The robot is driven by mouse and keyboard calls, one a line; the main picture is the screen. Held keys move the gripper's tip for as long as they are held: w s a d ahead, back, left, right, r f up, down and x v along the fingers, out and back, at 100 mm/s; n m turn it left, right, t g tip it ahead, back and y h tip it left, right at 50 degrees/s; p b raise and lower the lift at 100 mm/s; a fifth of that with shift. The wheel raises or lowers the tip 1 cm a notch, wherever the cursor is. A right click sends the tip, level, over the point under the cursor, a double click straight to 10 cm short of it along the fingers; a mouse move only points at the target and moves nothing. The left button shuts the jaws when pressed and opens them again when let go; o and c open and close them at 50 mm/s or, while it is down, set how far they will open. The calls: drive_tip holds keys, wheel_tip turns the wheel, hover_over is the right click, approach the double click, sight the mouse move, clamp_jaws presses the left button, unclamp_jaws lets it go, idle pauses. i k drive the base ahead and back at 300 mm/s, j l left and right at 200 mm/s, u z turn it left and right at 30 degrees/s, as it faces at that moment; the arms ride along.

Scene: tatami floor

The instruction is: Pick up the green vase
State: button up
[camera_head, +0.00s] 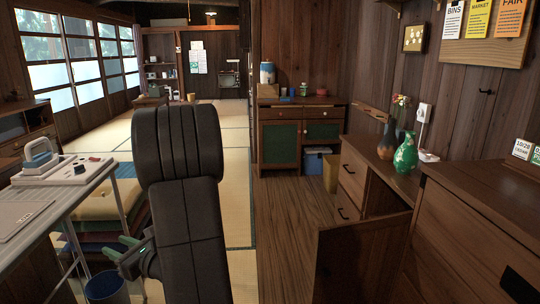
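The green vase (405,155) stands upright on the brown wooden cabinet top at the right. It is glossy green with pale markings. A darker blue and brown vase (387,140) holding flowers stands just behind it, to its left. My dark arm fills the middle left of the view. My gripper (130,254) seems to be the small dark and green part low beside the arm, far to the left of the green vase. Its fingertips are not clear, and I cannot tell whether it is open or shut.
A white telephone-like object (425,130) is near the vases. Below them, an open wooden door or drawer front (360,258) juts into the room. A table (60,190) with an iron-like device stands left. Bare wooden floor (290,220) lies between.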

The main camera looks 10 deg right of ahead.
sight(406, 158)
drive_tip(key=i+j+z, duration=0.2)
drive_tip(key=i, duration=0.45)
drive_tip(key=i+z, duration=0.2)
drive_tip(key=i, duration=0.45)
drive_tip(key=i+z, duration=0.2)
drive_tip(key=z, duration=0.25)
drive_tip(key=i+j+z, duration=0.15)
drive_tip(key=z, duration=0.25)
drive_tip(key=i+j+z, duration=0.15)
drive_tip(key=z, duration=0.3)
drive_tip(key=i+j+z, duration=0.1)
drive_tip(key=j+z, duration=0.35)
drive_tip(key=i+j+z, duration=0.15)
drive_tip(key=z, duration=0.3)
drive_tip(key=i+j+z, duration=0.1)
drive_tip(key=j+z, duration=0.15)
drive_tip(key=z, duration=0.2)
drive_tip(key=i+j+z, duration=0.1)
drive_tip(key=j+z, duration=0.15)
drive_tip(key=z, duration=0.2)
drive_tip(key=j+z, duration=0.3)
drive_tip(key=z, duration=0.15)
drive_tip(key=j+z, duration=0.4)
drive_tip(key=i+j, duration=0.05)
drive_tip(key=j, duration=0.05)
